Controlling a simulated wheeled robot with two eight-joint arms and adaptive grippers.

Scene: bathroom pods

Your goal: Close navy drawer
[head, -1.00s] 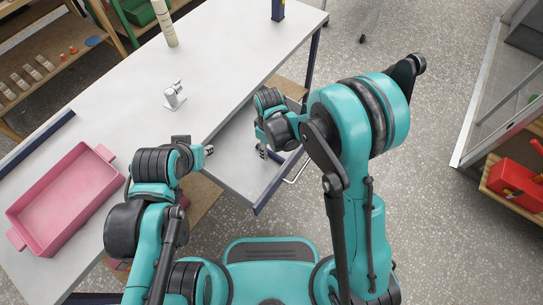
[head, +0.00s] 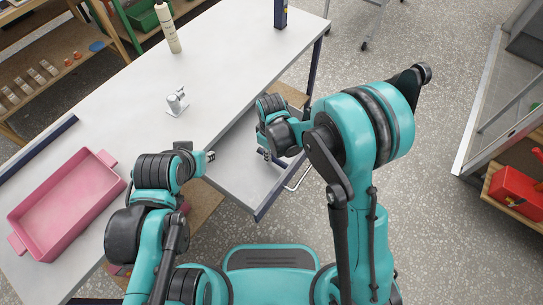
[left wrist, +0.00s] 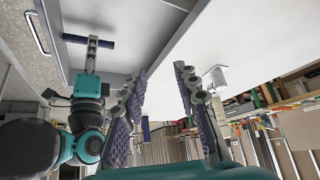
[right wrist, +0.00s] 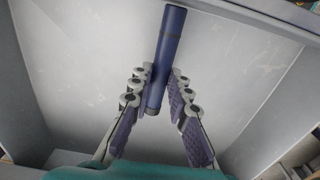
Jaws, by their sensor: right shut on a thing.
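The drawer is open under the white worktop, with a navy front edge (head: 270,204), a pale inside (right wrist: 90,60) and a metal handle (head: 300,178). The handle also shows in the left wrist view (left wrist: 36,32). My right gripper (head: 268,157) is inside the drawer. In the right wrist view its fingers (right wrist: 154,105) are shut on a navy cylinder (right wrist: 166,50), which also shows in the left wrist view (left wrist: 75,39). I cannot tell whether the cylinder touches the drawer floor. My left gripper (head: 211,156) is open and empty near the worktop's edge; its fingers (left wrist: 160,72) stand apart.
The white worktop (head: 130,120) carries a pink tray (head: 65,205), a grey dispenser (head: 177,102) and a pale bottle (head: 167,28). A wooden shelf unit (head: 60,65) stands at upper left, and a red box (head: 515,188) at right.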

